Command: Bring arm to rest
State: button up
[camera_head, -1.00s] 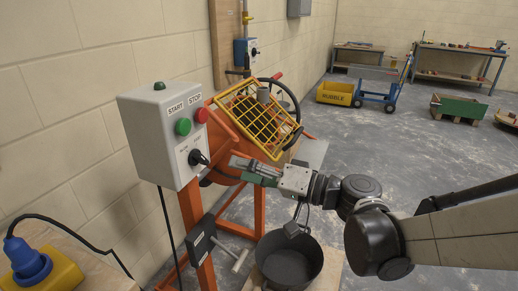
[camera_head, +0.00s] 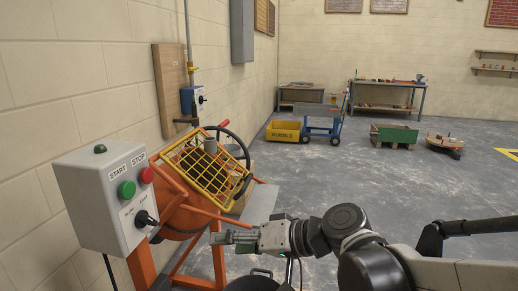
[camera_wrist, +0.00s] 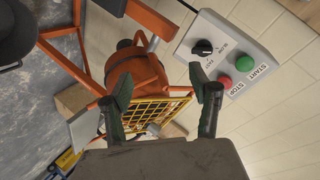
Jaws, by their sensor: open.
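My gripper (camera_head: 228,238) is in the lower middle of the head view, held in front of the orange mixer's frame and to the right of the control box (camera_head: 104,204). In the wrist view my gripper (camera_wrist: 167,92) shows two fingers spread apart with nothing between them. The control box also shows in the wrist view (camera_wrist: 266,29), with a black knob, a green start button and a red stop button. My gripper is apart from the box. The orange mixer (camera_head: 182,217) with its yellow grid guard (camera_head: 207,172) stands behind my gripper.
A black bucket (camera_head: 252,283) sits below my gripper at the bottom edge. A yellow rubble tub (camera_head: 283,131), a blue trolley (camera_head: 322,124) and workbenches (camera_head: 388,95) stand at the back. The grey floor (camera_head: 400,180) to the right is largely clear.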

jog(key=s+d+m+h+p, duration=0.1)
jog(key=s+d+h, duration=0.2)
jog(key=d, duration=0.5)
jog(key=s+d+m+t+h+p, duration=0.1)
jog(key=s+d+h, duration=0.2)
jog(key=d, duration=0.6)
jog(key=s+d+m+t+h+p, duration=0.1)
jog(key=s+d+h+p, duration=0.1)
jog(key=d+h, duration=0.4)
jog(key=s+d, duration=0.1)
jog(key=d, duration=0.2)
jog(key=shift+s, duration=0.3)
